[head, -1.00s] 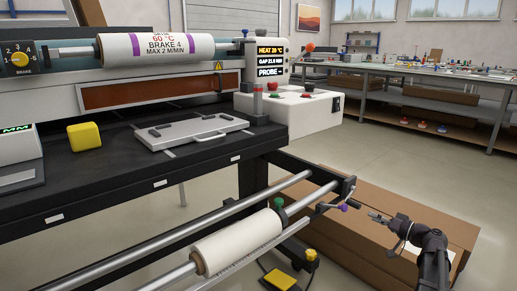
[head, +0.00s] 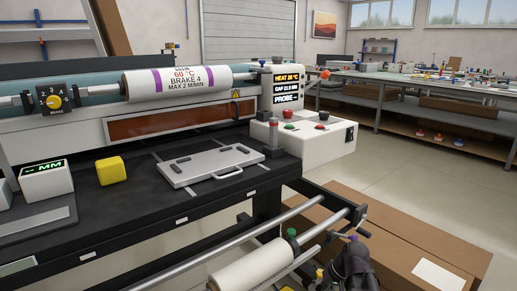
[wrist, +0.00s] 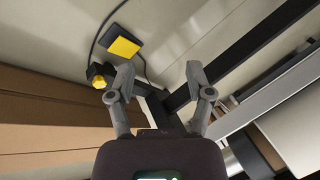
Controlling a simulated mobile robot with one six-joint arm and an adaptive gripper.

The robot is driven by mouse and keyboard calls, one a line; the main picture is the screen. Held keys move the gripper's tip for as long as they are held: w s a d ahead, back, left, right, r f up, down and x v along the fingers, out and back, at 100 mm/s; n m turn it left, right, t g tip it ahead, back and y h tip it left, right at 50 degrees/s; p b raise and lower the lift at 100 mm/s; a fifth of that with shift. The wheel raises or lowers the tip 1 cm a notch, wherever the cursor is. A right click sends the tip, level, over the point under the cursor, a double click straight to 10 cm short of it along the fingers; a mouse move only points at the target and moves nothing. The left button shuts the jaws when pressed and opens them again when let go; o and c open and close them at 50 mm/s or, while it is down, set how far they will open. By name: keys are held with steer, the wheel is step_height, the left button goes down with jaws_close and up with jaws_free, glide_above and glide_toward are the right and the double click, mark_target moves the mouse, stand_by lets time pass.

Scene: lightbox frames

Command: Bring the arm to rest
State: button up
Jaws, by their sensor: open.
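My gripper (wrist: 160,82) is open and empty in the wrist view, its two grey fingers spread apart. Below the fingers are the floor, a yellow-topped pedal (wrist: 123,47) and dark frame bars (wrist: 232,62). In the head view a dark part of my arm (head: 350,269) shows at the bottom edge, right of the lower white roll (head: 248,268). The fingertips cannot be made out in the head view.
The roller machine's black table (head: 120,222) carries a yellow block (head: 111,171) and a grey plate with a handle (head: 213,164). Metal rails (head: 225,237) stick out in front. Cardboard boxes (head: 400,225) stand at the right. Open floor lies beyond them, before a workbench (head: 420,82).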

steer(key=shift+s+a+r+g+h+p, duration=1.1)
steer(key=shift+s+h+p, duration=0.85)
steer(key=shift+s, duration=1.2)
step_height(320, 180, up, 38)
steer(key=p, duration=3.7)
steer(key=shift+h, duration=0.35)
steer(key=shift+a, duration=0.1)
